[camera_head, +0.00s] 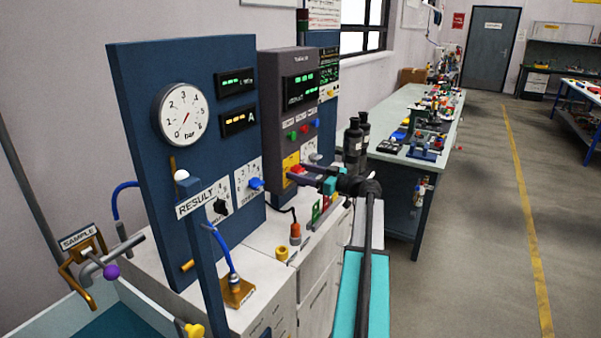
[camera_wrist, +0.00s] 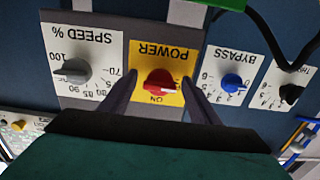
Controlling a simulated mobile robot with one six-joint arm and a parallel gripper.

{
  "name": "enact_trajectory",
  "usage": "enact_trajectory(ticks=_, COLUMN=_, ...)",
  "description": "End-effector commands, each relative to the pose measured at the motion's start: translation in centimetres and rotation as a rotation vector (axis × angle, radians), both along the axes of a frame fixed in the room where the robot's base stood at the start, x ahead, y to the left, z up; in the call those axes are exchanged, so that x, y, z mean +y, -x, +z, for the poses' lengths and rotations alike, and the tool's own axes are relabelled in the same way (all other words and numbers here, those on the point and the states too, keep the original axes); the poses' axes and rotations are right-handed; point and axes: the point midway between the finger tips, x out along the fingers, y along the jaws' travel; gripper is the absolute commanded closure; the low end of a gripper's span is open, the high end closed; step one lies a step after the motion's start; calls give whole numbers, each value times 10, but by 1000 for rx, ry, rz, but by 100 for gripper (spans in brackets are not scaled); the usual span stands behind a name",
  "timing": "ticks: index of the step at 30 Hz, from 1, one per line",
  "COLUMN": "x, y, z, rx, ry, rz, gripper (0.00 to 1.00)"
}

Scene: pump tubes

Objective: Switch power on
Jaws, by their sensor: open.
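The red power knob (camera_wrist: 160,82) sits on a yellow plate (camera_wrist: 142,58) marked POWER, which appears upside down in the wrist view. The knob's bar lies roughly sideways with a pale mark towards the right, and an ON label shows just below it. In the head view the red knob (camera_head: 297,169) is on the lower front of the grey cabinet, partly behind my gripper (camera_head: 318,176). In the wrist view my gripper (camera_wrist: 159,88) is open, with one finger on each side of the knob. I cannot tell whether the fingers touch it.
A grey SPEED % knob (camera_wrist: 75,70) is left of the power plate in the wrist view. A blue BYPASS knob (camera_wrist: 232,83) and a black knob (camera_wrist: 290,93) are to its right. Dark bottles (camera_head: 353,147) stand right of the cabinet. The floor (camera_head: 460,230) is open at right.

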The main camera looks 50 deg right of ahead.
Motion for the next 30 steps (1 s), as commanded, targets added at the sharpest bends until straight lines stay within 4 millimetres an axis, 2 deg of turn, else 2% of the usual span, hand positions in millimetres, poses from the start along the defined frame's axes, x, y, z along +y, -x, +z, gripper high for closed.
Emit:
enact_trajectory(ticks=6, x=0, y=0, z=0, rx=0, ry=0, rz=0, gripper=44)
enact_trajectory(ticks=14, x=0, y=0, z=0, rx=0, ry=0, rz=1, gripper=85)
enact_trajectory(ticks=30, x=1, y=0, z=-2, rx=22, ry=-91, rz=1, gripper=85)
